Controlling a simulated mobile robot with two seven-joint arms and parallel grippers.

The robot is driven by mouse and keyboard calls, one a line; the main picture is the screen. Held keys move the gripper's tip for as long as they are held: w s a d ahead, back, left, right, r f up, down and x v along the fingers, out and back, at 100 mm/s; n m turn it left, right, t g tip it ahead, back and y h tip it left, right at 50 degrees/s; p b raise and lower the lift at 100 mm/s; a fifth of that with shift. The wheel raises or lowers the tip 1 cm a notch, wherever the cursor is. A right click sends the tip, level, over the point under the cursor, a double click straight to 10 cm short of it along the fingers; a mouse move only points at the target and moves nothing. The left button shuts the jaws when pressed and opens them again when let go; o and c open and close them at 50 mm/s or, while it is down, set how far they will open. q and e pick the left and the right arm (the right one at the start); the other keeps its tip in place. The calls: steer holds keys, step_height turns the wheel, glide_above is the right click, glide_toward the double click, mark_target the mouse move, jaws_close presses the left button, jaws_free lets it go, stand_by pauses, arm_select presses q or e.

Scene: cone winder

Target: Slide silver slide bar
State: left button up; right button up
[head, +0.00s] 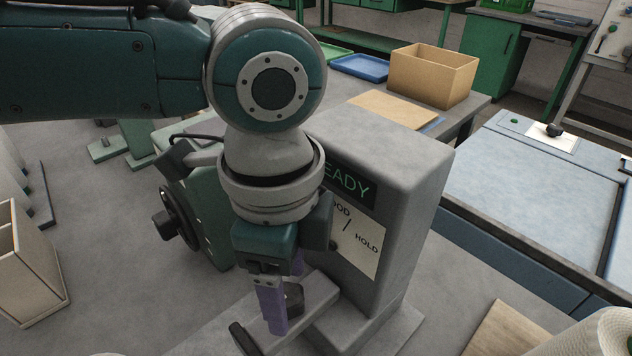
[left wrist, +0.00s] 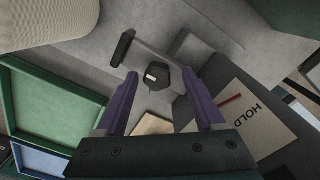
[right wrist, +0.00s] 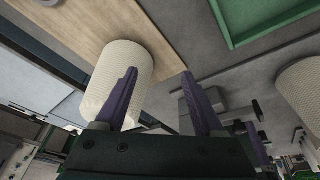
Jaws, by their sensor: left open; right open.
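The silver slide bar (head: 318,306) sticks out low from the grey machine housing (head: 412,190). It carries a dark knob (left wrist: 157,77) and ends in a black plate (left wrist: 123,48). My left gripper (head: 282,290) points down over the bar, open. In the left wrist view its purple fingers (left wrist: 163,98) stand apart, with the knob framed beyond the gap. In the head view a finger hides part of the knob and bar; contact cannot be told. My right gripper (right wrist: 158,88) is open and out of the head view, with a white textured cone (right wrist: 118,65) beyond its fingers.
The housing's lit "READY" display (head: 350,185) and "HOLD" label (head: 358,235) stand close beside my left gripper. A handwheel (head: 178,218) is left of it. A tan divided box (head: 28,265) stands at far left. A green-rimmed tray (left wrist: 45,98) shows in the left wrist view.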

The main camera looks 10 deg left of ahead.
mark_target(288, 291)
arm_select(q)
step_height(288, 291, up, 10)
steer(key=p, duration=0.1)
steer(key=shift+f, duration=0.1)
stand_by(0.3)
